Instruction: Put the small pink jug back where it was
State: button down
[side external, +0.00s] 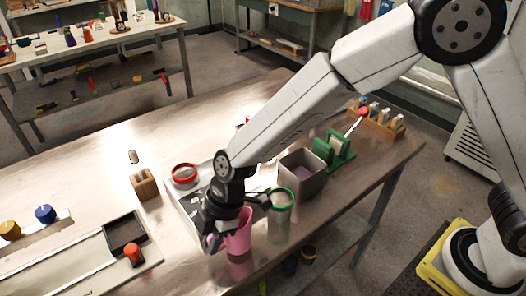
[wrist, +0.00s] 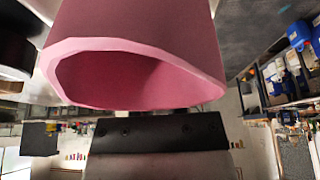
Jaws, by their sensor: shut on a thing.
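The small pink jug (side external: 240,236) is near the front edge of the table, in my gripper (side external: 229,218). My gripper is shut on it and hides its upper left part. A pinkish reflection shows on the table right under the jug; I cannot tell whether its base touches the top. In the wrist view the pink jug (wrist: 135,78) fills the upper middle, its open mouth facing the camera, with a dark gripper part just below it.
A clear container with a green rim (side external: 281,200) stands close to the right of the jug. A grey square bucket (side external: 303,174) and a green stand (side external: 335,150) are behind it. A tray with a red-rimmed round item (side external: 185,173) lies behind my gripper.

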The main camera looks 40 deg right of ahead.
jog(key=shift+f, duration=0.8)
jog(key=shift+f, duration=0.15)
jog(key=c, duration=0.7)
grip_release()
jog(key=shift+o, duration=0.2)
jog(key=v, duration=1.2)
